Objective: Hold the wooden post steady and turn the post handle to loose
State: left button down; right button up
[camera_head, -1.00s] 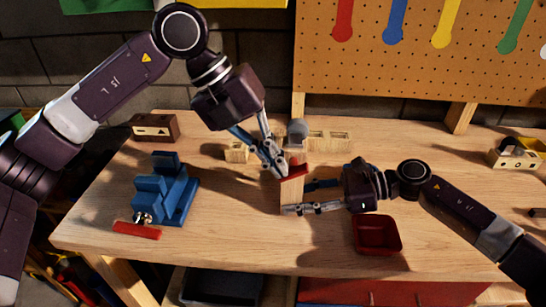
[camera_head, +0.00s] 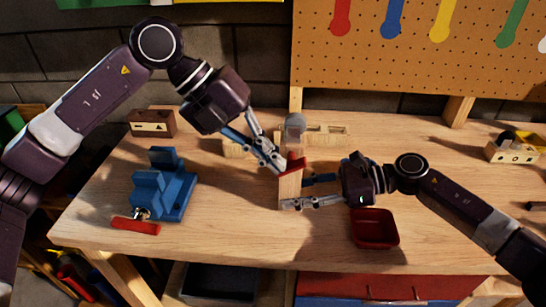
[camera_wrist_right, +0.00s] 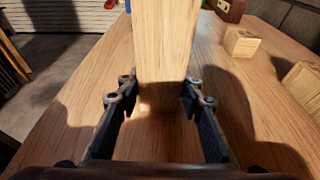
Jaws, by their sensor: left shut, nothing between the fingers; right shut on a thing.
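The wooden post (camera_head: 289,190) stands upright on the workbench, near its middle. A red post handle (camera_head: 296,164) sits at its top. My left gripper (camera_head: 278,168) is shut and empty, with its fingertips beside the left end of the handle. I cannot tell whether they touch it. My right gripper (camera_head: 297,194) is shut on the lower part of the post, coming from the right. In the right wrist view, the post (camera_wrist_right: 166,45) stands between the two fingers of the right gripper (camera_wrist_right: 160,98). The handle is out of that view.
A blue vise (camera_head: 165,190) with a red handle (camera_head: 136,226) stands at the left. Wooden blocks (camera_head: 325,134) stand behind the post. The bench's right part is mostly clear.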

pick_arm(q)
jog(key=shift+f+h, duration=0.15)
jog(key=shift+h, duration=0.15)
jog(key=shift+d+f+h, duration=0.35)
jog(key=shift+f+h, duration=0.5)
jog(key=shift+h, duration=0.4)
jog(key=shift+d+f+h, duration=0.4)
jog(key=shift+f+h, duration=0.4)
jog(key=shift+h, duration=0.4)
jog(key=shift+d+f+h, duration=0.35)
jog(key=shift+f+h, duration=0.5)
jog(key=shift+h, duration=0.4)
